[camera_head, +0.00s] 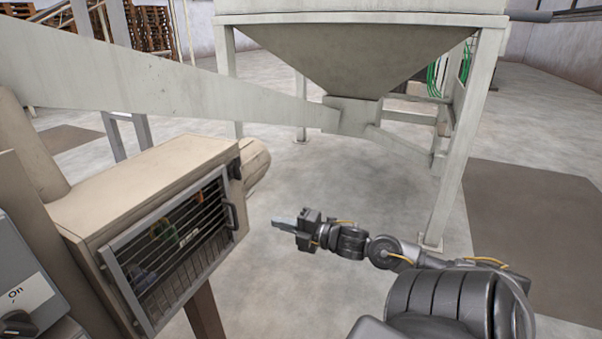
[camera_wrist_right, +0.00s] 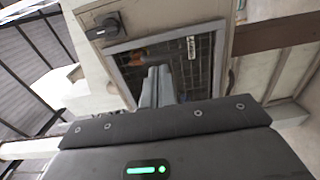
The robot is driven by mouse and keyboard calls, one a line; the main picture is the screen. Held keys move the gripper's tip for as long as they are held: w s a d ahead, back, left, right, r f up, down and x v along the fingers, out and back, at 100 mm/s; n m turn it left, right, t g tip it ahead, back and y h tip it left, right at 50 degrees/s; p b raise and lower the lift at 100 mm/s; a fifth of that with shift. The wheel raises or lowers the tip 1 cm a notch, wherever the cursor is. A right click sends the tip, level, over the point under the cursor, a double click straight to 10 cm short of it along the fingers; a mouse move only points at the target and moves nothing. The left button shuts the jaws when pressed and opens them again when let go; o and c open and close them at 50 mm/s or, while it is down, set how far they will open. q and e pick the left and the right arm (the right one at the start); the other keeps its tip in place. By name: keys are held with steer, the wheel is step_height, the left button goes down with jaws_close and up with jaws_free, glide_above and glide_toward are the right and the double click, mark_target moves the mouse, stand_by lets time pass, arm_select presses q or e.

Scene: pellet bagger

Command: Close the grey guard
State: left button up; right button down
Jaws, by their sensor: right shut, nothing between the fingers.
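The grey guard (camera_head: 182,240) is a grey frame with dark bars on the front of a beige machine box (camera_head: 140,190). It lies over the box's opening, close to the front face; I cannot tell whether a small gap remains. A dark handle (camera_head: 232,216) is on its right side. The guard's frame (camera_wrist_right: 222,62) also shows in the right wrist view, partly hidden by my fingers. My right gripper (camera_head: 284,222) is shut and empty, to the right of the guard and apart from it; its fingers (camera_wrist_right: 158,84) point towards the guard. My left gripper is not in view.
A dark rotary knob (camera_wrist_right: 104,27) sits on the box beside the guard. A control box with an "On" switch (camera_head: 18,322) stands at the lower left. A hopper (camera_head: 345,55) on pale legs stands behind. The floor around my right gripper is clear.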

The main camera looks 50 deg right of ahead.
steer(key=v, duration=0.4)
steer(key=shift+d+f+b, duration=0.1)
steer(key=shift+d+b, duration=0.25)
steer(key=shift+d, duration=0.05)
